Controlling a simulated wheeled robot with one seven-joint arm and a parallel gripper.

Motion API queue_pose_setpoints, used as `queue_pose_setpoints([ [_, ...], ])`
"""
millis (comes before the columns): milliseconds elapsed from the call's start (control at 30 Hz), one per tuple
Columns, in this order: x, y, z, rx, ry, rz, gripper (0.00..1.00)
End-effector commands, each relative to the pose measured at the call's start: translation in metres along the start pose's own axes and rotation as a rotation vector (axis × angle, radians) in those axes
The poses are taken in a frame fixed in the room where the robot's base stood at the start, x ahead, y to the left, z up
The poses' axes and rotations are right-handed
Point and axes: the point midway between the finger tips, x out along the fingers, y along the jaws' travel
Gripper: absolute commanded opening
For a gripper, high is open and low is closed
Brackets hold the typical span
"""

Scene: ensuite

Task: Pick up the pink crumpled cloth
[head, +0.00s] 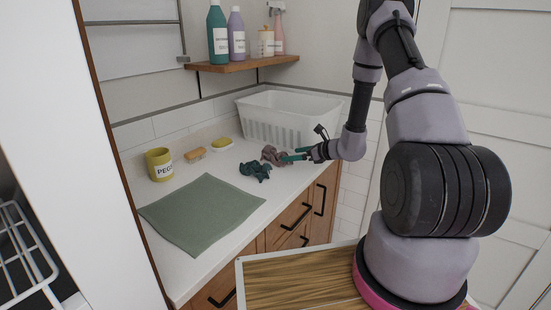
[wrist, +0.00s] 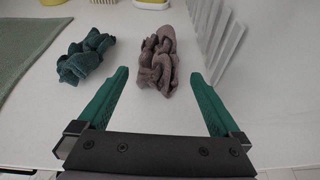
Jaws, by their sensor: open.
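The pink crumpled cloth (head: 272,154) lies on the white counter, between a dark teal crumpled cloth (head: 255,170) and the white basket. In the wrist view the pink cloth (wrist: 158,62) looks greyish pink and bunched up, just beyond my fingertips and roughly centred between them. My gripper (head: 297,155) is open and empty, its green fingers close to the pink cloth. In the wrist view my gripper (wrist: 160,78) shows both fingers apart, with bare counter between them. The teal cloth (wrist: 85,55) lies left of the left finger, apart from the pink one.
A white slatted basket (head: 290,118) stands close behind and right of the cloth. A green mat (head: 200,213), a yellow PEGS pot (head: 159,164), a brush (head: 195,153) and a yellow soap dish (head: 222,144) are on the counter. A shelf with bottles (head: 240,64) hangs above.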

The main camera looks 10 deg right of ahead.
Motion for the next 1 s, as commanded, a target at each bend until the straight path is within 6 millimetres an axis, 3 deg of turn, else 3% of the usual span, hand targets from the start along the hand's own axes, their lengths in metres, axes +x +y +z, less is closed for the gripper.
queue_pose_setpoints([
  [133, 0.026, 0.001, 0.000, -0.001, -0.001, 0.003, 1.00],
  [367, 0.045, 0.001, 0.001, -0.002, -0.001, 0.002, 1.00],
  [700, 0.090, 0.004, 0.003, -0.003, -0.001, 0.003, 1.00],
  [967, 0.094, 0.004, 0.003, -0.002, 0.000, 0.002, 1.00],
  [1000, 0.094, 0.004, 0.003, -0.002, 0.000, 0.002, 0.96],
])
